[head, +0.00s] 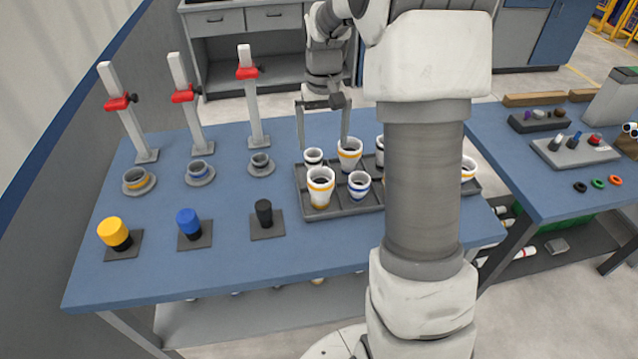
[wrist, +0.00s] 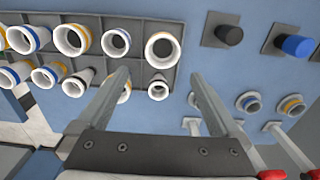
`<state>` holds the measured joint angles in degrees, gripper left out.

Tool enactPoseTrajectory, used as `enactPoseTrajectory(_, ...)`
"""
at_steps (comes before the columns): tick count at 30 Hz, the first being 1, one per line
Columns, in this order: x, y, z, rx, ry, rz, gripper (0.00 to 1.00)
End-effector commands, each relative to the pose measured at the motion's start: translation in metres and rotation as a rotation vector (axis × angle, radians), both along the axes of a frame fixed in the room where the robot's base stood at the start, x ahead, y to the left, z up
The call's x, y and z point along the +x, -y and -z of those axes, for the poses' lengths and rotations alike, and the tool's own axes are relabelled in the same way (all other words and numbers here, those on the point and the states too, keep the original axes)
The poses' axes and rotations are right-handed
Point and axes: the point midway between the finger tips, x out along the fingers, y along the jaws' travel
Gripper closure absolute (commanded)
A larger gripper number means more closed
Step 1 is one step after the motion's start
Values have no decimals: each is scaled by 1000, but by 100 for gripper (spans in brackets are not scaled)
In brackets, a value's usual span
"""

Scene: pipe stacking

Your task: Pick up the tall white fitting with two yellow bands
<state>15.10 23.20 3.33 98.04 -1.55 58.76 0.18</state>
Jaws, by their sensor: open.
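In the head view, a tall white fitting with yellow banding (head: 320,187) stands upright at the tray's front-left corner; it also shows in the wrist view (wrist: 163,48). A second yellow-banded white fitting (head: 349,155) stands behind it, partly hidden by the left finger in the wrist view (wrist: 123,92). I cannot clearly count the bands on either. My gripper (head: 323,145) is open and empty, fingers pointing down over the tray's back-left part. A small white fitting with a dark band (head: 313,157) lies between the fingers' lines in the wrist view (wrist: 158,88).
The dark tray (head: 300,188) holds several more fittings, including a blue-banded one (head: 359,183). My arm hides its right part. Yellow (head: 114,233), blue (head: 188,224) and black (head: 264,213) plugs stand left, before three red-clamped posts. The table's front is clear.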

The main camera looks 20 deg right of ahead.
Motion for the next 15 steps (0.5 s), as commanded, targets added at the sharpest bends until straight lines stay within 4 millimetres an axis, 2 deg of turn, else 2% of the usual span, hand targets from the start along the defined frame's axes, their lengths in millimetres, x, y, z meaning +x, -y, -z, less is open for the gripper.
enactPoseTrajectory(5,-1,0,25,1,-5,1,0)
enactPoseTrajectory(15,-1,0,98,2,-5,1,0)
